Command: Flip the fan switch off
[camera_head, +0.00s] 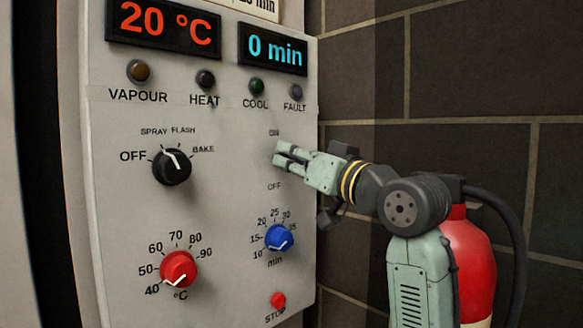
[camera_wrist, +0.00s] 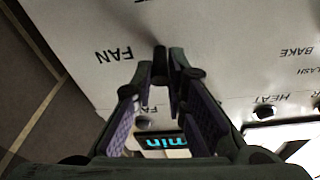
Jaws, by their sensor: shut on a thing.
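The grey control panel (camera_head: 120,230) faces me. On its right side my gripper (camera_head: 281,155) reaches in from the right, its tips at the panel between the ON label (camera_head: 274,132) and the OFF label (camera_head: 274,186). The fan switch is hidden behind the fingers in the head view.
Left of my gripper is a black mode knob (camera_head: 172,167). Below are a blue timer knob (camera_head: 279,237), a red temperature knob (camera_head: 179,270) and a red stop button (camera_head: 278,300). A red cylinder (camera_head: 470,255) stands behind my arm at the right.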

